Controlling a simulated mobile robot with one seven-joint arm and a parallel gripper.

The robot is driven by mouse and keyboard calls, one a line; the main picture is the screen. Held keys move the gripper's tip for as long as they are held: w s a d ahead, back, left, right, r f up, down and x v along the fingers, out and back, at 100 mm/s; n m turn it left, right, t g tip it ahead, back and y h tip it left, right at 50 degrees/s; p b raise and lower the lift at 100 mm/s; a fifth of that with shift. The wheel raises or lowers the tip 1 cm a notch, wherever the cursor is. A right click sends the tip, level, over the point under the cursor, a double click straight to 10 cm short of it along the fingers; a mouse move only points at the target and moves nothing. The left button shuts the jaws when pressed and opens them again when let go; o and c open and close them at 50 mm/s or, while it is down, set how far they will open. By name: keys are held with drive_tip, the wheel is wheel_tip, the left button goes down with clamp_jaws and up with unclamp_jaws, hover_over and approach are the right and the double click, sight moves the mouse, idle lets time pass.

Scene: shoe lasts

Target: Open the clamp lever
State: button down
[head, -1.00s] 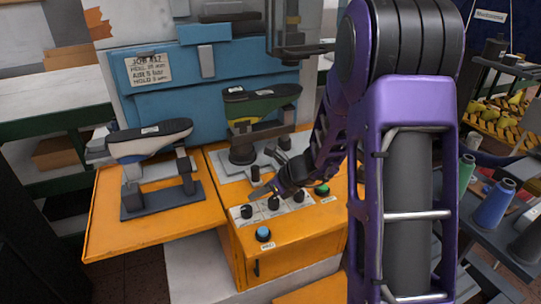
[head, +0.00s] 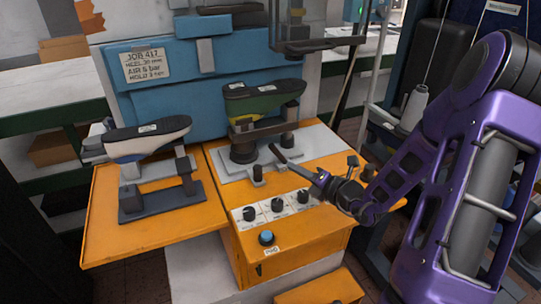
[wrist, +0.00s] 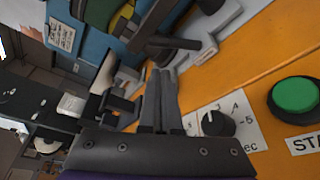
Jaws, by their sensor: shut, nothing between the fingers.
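The clamp lever (head: 294,166) is a dark bar on the grey plate in front of the green-and-black shoe last (head: 262,97). In the wrist view, a dark bar that looks like the lever (wrist: 172,43) lies just beyond my fingertips. My gripper (head: 319,179) is over the orange table at the lever's near right end. Its fingers (wrist: 160,72) are together and empty in the wrist view. Whether they touch the lever I cannot tell.
The orange table (head: 308,235) bears several black knobs (head: 277,205) and a blue button (head: 266,238). A green button (wrist: 295,95) is right of my fingers in the wrist view. A second last (head: 148,138) stands on a dark stand at left. A blue panel (head: 160,90) rises behind.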

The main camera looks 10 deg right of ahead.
sight(278, 154)
drive_tip(key=shift+w, duration=0.1)
drive_tip(key=b+x, duration=0.1)
drive_tip(key=x, duration=0.8)
drive_tip(key=shift+w+a+f, duration=0.15)
drive_tip(key=shift+w+a, duration=0.05)
drive_tip(key=shift+w, duration=0.15)
